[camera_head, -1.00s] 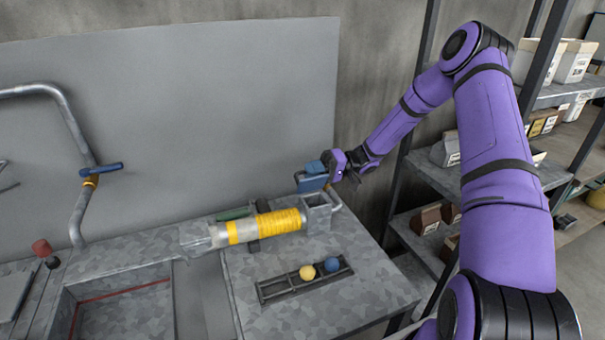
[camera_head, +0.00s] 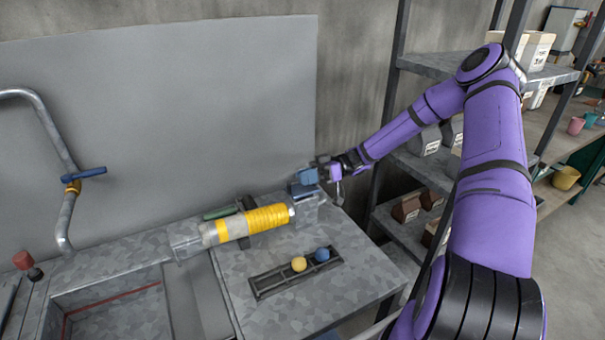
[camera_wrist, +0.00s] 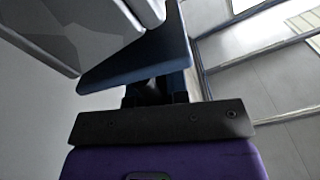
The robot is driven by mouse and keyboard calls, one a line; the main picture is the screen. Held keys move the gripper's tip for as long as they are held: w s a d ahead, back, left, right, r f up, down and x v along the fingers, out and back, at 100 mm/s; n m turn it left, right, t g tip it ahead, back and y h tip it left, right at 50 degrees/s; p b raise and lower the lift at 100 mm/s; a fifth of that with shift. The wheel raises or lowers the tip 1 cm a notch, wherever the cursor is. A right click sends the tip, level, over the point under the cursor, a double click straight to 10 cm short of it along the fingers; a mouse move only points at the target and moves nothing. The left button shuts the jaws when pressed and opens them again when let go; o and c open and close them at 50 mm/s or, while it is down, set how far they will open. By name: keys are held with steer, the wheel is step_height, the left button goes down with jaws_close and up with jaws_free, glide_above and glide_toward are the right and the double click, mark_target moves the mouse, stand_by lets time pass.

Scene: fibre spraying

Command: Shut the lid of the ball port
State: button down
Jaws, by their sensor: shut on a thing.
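The ball port (camera_head: 306,214) is a small grey metal box at the right end of the tube with the yellow wrap, on the bench top. Its blue lid (camera_head: 303,182) stands raised above the port, tilted up. My gripper (camera_head: 320,172) is at the lid's right edge and shut on it. In the wrist view the dark blue lid (camera_wrist: 140,62) spreads out ahead of my gripper (camera_wrist: 155,92). The fingertips are mostly hidden by the lid and the dark bracket.
A slotted rack (camera_head: 270,284) with a yellow ball (camera_head: 299,264) and a blue ball (camera_head: 322,254) lies in front of the port. The yellow-wrapped tube (camera_head: 250,223) lies left of it. A shelf (camera_head: 410,225) with boxes stands to the right. A grey panel (camera_head: 180,130) stands behind.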

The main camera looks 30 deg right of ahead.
steer(key=shift+s+f+n, duration=0.45)
steer(key=shift+s+n, duration=0.1)
steer(key=shift+n, duration=0.45)
steer(key=shift+s+f, duration=0.1)
steer(key=shift+f, duration=0.05)
steer(key=c, duration=1.2)
jaws_free()
steer(key=shift+o, duration=0.2)
steer(key=shift+d, duration=0.1)
steer(key=shift+d, duration=0.15)
steer(key=d, duration=1)
steer(key=shift+d, duration=0.25)
